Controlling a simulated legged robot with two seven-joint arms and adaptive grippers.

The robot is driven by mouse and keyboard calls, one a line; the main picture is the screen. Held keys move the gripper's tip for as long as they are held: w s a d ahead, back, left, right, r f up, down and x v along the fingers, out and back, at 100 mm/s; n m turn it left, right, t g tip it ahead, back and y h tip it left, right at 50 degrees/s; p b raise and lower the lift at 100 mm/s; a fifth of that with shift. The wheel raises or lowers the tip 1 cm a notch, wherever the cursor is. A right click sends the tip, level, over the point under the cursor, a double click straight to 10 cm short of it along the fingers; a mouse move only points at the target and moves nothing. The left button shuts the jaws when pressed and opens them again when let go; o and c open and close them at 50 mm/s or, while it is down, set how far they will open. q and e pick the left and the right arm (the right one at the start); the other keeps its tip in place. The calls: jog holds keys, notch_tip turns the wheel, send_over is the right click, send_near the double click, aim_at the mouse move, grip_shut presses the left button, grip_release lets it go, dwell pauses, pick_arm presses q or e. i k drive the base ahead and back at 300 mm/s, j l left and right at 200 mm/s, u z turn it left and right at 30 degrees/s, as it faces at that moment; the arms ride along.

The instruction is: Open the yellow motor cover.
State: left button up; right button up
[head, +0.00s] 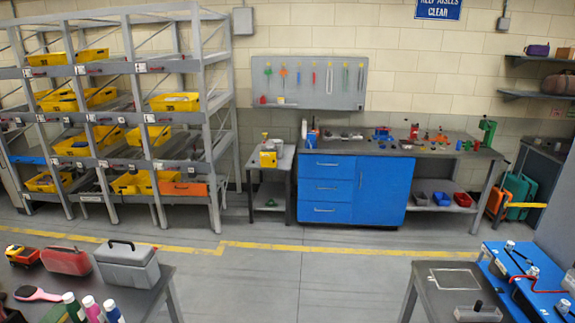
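A small yellow boxy item (268,157) stands on a small grey table (284,166) by the far wall, left of the blue cabinet. I cannot tell from this distance whether it is the yellow motor cover, or whether it is open or shut. No conveyor with trays can be made out clearly. Neither of my grippers shows in the head view.
A grey rack (226,110) with several yellow bins stands at the left. A blue-cabinet workbench (383,188) is at the back. Two nearer tables hold a grey toolbox (126,267) at left and a blue panel (522,275) at right. Open floor (300,272) lies between them.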

aim_at(267, 159)
jog(key=i, duration=4.35)
